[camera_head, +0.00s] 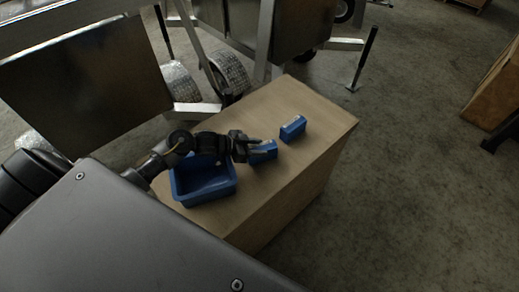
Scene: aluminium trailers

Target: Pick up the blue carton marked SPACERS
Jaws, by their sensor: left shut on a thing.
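Two small blue cartons are on the wooden box top in the head view. The nearer blue carton (264,154) is at my left gripper (257,147), which is shut on it. The fingers cover part of its top. I cannot tell whether it touches the wood. The other blue carton (293,128) stands apart, farther back and to the right, with a pale label strip along its top. The lettering is too small to read on either carton, so I cannot tell which is marked SPACERS. My right gripper is not in view.
A blue open bin (203,186) stands on the wooden box (303,93), partly under my left arm, and looks empty. Aluminium trailers with wheels (229,73) stand behind. A wooden crate (495,88) is at the far right. The concrete floor right of the box is clear.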

